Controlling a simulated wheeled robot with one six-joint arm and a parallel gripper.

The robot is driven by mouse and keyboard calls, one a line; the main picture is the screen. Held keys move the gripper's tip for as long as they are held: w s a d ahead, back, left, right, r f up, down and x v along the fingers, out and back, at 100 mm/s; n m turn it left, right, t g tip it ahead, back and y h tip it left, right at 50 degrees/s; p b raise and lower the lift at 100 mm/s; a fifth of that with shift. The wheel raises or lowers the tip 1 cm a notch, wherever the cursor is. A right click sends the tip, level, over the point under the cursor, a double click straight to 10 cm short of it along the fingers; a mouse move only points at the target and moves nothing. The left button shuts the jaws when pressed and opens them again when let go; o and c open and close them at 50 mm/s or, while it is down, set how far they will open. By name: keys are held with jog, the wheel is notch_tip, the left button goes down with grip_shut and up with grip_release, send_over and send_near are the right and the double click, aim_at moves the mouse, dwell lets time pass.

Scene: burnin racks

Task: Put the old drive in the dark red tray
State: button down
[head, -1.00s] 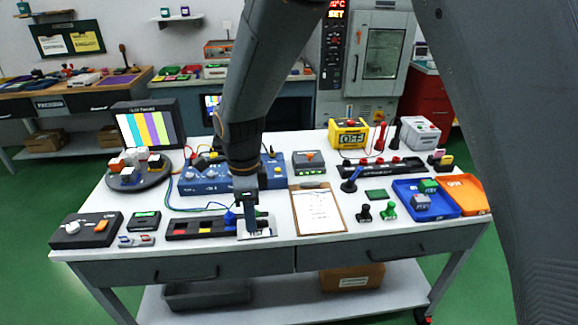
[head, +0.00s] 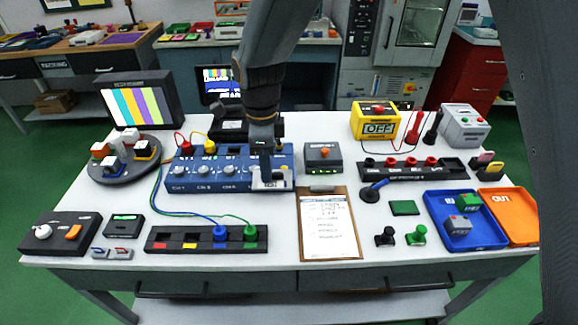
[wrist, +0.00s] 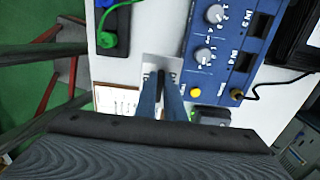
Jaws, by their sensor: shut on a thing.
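My gripper (head: 270,178) is shut on a flat silver-white drive (head: 270,184) with dark print and holds it in front of the blue instrument box. In the wrist view the drive (wrist: 174,66) shows between the fingertips, its plate edge-lit above the white table. Whether it is clear of the box's face by much, I cannot tell. I can make out no dark red tray for certain in either view. A blue tray (head: 437,204) and an orange tray marked OUT (head: 520,230) stand at the right of the table.
A black slotted rack (head: 206,239) with coloured tabs lies at the front, with wires running to the blue box (head: 205,175). A clipboard (head: 329,225) lies right of it. A rotary stand (head: 125,160) and monitor (head: 141,103) stand left. Small flat trays lie on the back bench.

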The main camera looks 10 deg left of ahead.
notch_tip(320, 180, down, 10)
jog(key=shift+r+p, duration=0.2)
jog(key=shift+p, duration=1)
jog(key=shift+f, duration=0.15)
jog(key=c, duration=1.8)
grip_release()
jog(key=shift+c, duration=0.2)
notch_tip(320, 180, up, 12)
jog(key=b, duration=0.3)
